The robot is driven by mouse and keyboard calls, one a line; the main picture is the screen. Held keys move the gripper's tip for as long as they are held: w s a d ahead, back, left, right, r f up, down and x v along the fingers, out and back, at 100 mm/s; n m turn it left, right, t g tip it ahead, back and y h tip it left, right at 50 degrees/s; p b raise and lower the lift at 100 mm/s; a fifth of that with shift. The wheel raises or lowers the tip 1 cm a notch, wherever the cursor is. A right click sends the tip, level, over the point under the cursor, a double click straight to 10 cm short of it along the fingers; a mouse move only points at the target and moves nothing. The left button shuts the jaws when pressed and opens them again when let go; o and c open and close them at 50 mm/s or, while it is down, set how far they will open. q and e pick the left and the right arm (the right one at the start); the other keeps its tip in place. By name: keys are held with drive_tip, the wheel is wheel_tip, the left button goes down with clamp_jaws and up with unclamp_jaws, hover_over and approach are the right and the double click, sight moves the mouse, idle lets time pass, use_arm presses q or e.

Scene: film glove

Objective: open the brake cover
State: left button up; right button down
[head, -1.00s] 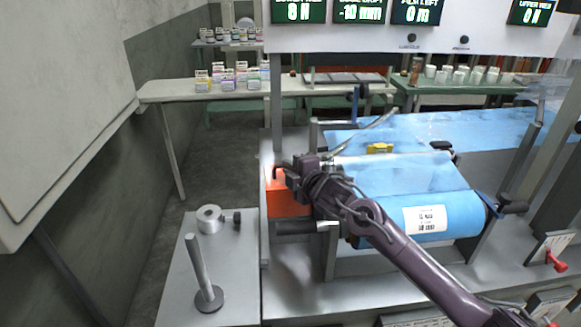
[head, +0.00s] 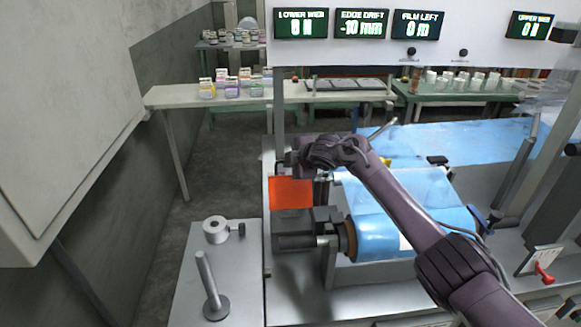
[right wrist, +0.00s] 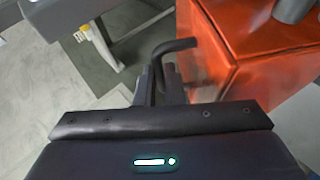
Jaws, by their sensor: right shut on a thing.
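The orange brake cover (head: 290,193) stands at the left end of the machine, raised behind a dark block (head: 298,228) that is in plain view. My right gripper (head: 284,161) is at the cover's upper edge. In the right wrist view its jaws (right wrist: 160,82) are shut on a dark bent handle (right wrist: 178,45) beside the orange cover (right wrist: 245,50). The wrist hides part of the cover in the head view. My left gripper is not in view.
A blue film roll (head: 380,235) lies right of the dark block. A grey side table (head: 185,300) at front left carries an upright post (head: 208,280) and a metal collar (head: 216,230). Readout panels (head: 301,23) hang above. The floor at left is clear.

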drive_tip(key=shift+w+r+b, duration=0.1)
drive_tip(key=shift+w+b, duration=0.2)
drive_tip(key=shift+w, duration=0.25)
drive_tip(key=c, duration=1.5)
unclamp_jaws()
drive_tip(key=shift+v, duration=3.95)
drive_tip(key=shift+c, duration=0.3)
